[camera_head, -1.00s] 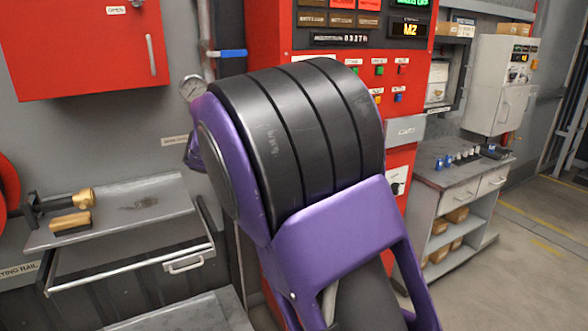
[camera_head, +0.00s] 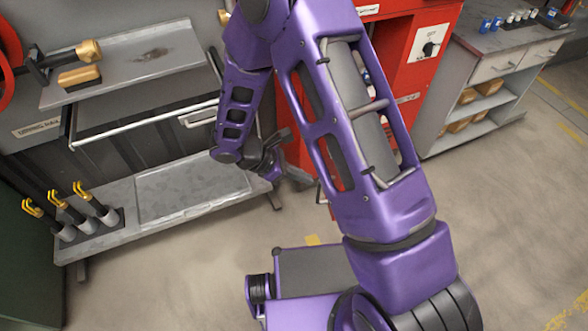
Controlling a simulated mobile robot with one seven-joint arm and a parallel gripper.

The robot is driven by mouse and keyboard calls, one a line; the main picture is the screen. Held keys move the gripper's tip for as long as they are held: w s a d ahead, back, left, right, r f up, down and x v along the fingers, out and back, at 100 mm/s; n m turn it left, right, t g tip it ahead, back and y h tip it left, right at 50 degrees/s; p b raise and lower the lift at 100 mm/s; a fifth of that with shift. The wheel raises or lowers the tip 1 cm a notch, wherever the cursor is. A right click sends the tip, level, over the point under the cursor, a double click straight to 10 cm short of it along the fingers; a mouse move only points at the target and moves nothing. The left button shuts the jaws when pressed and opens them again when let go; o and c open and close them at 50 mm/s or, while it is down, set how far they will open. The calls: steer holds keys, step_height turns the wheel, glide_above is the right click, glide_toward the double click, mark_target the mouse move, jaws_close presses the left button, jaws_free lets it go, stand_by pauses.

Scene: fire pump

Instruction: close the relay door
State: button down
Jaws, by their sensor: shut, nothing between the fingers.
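A red cabinet (camera_head: 425,75) stands behind my arm at the centre right, with a rotary switch on a white plate on its front. My purple arm hides much of its lower front, and I cannot make out a relay door or tell whether one stands open. My gripper (camera_head: 292,174) is low at the cabinet's left side, pointing right. It is small and partly dark in this view; it is shut and holds nothing. I cannot tell whether it touches the cabinet.
At left are a grey shelf (camera_head: 125,62) with a brass nozzle (camera_head: 88,50), a drawer rail and a low bench (camera_head: 190,190) with yellow-handled tools (camera_head: 95,205). A grey workbench (camera_head: 490,70) stands at right. The floor (camera_head: 510,200) at right is clear.

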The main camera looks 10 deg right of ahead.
steer(key=d+f, duration=0.2)
steer(key=d, duration=0.4)
steer(key=shift+w+d+f, duration=0.25)
steer(key=shift+w, duration=0.1)
